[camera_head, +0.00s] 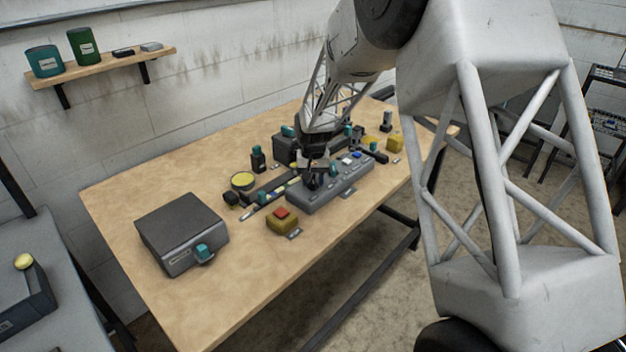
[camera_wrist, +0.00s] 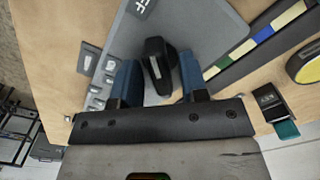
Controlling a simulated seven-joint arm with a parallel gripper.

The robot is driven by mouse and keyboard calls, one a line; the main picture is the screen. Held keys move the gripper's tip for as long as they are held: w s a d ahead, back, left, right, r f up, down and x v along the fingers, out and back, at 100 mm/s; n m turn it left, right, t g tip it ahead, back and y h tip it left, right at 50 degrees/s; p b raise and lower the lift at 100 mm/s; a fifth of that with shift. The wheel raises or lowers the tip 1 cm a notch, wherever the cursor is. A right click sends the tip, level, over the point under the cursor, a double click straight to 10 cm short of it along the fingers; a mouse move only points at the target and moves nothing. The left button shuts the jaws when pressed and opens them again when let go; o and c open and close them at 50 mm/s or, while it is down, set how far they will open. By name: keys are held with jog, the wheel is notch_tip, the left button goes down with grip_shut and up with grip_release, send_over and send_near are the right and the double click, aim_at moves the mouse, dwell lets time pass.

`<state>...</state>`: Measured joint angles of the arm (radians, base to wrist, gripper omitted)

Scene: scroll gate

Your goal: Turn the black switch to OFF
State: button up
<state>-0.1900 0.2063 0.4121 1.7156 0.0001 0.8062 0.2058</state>
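The black switch (camera_wrist: 155,62) is a dark elongated knob on a grey panel in the wrist view, lying roughly along the line of my fingers. A partly cut-off label ending in "FF" (camera_wrist: 142,5) shows beyond it on the panel. My gripper (camera_wrist: 160,72) is open, with one blue fingertip on each side of the knob and visible gaps to it. In the head view, my gripper (camera_head: 315,172) is low over the grey control panel (camera_head: 322,200) near the middle of the table. The switch is hard to make out there behind my gripper.
A dark box with a teal handle (camera_head: 182,232) sits at the table's left. A red button on a yellow base (camera_head: 283,219) stands in front of the panel. A round yellow piece (camera_head: 243,181), a coloured strip and several small objects lie around. The table's front left (camera_head: 215,310) is clear.

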dwell(0.3)
jog(key=shift+r, duration=3.9)
